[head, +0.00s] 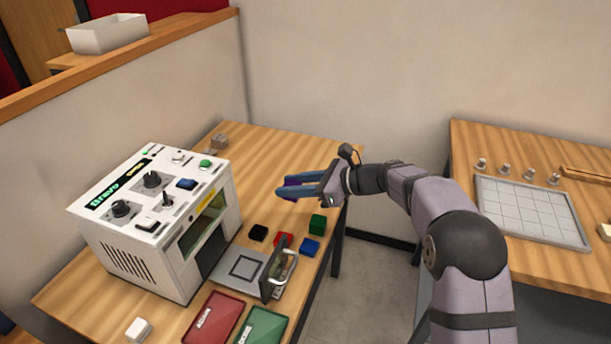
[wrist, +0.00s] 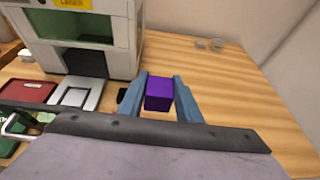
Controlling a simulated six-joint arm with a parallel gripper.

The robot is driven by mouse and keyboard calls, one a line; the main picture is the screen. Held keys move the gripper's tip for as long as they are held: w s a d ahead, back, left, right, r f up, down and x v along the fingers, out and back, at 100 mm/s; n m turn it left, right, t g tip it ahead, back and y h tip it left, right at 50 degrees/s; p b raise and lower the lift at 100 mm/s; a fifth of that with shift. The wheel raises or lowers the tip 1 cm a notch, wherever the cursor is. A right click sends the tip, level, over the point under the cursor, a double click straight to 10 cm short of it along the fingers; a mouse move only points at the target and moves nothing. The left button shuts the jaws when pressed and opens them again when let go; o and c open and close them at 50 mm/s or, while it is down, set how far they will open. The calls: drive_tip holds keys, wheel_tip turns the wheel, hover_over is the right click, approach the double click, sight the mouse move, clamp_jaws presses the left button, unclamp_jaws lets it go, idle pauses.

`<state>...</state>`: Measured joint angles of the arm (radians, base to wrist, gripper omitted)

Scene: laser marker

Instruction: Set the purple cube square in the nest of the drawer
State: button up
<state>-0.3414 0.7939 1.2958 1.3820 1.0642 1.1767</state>
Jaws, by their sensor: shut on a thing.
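The purple cube (wrist: 159,94) is between the two blue fingers of my gripper (wrist: 161,95), which is shut on it. In the head view the cube (head: 291,182) shows only partly between the fingers of my gripper (head: 285,188). The cube is held above the wooden table, behind the row of loose cubes. The grey drawer (head: 224,264) is pulled out of the white laser machine (head: 130,262). A dark square outline, the nest (head: 243,267), is on the drawer and looks empty. The drawer also shows in the wrist view (wrist: 90,99), left of my gripper.
Black (head: 258,232), red (head: 283,239), blue (head: 309,247) and green (head: 317,224) cubes stand near the drawer. The drawer's upright front panel (head: 273,270) has a handle. Red (head: 213,317) and green (head: 262,327) trays lie in front. The table's back is mostly clear.

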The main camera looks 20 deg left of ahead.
drive_tip(key=w+d+f+m+t, duration=0.1)
drive_tip(key=w+d+m+t, duration=0.1)
drive_tip(key=d, duration=1.1)
drive_tip(key=w+d+m+t, duration=0.1)
drive_tip(key=w+d+t, duration=0.15)
drive_tip(key=d, duration=1.15)
drive_tip(key=s+d+m+t+h+p, duration=0.15)
drive_tip(key=s+d, duration=0.25)
drive_tip(key=d, duration=0.6)
drive_tip(key=s+d+m+t+h+b, duration=0.1)
drive_tip(key=s+d+m, duration=0.15)
drive_tip(key=d, duration=0.75)
drive_tip(key=s+d+f+t, duration=0.1)
drive_tip(key=s+d+f, duration=0.1)
drive_tip(key=s+d, duration=0.15)
drive_tip(key=s+a+f, duration=0.9)
drive_tip(key=a+f, duration=0.1)
drive_tip(key=f, duration=0.1)
wheel_tip(320, 180, up, 7)
drive_tip(key=p, duration=1.1)
drive_tip(key=shift+w+p, duration=0.35)
drive_tip(key=shift+a+g, duration=0.1)
drive_tip(key=shift+g, duration=0.2)
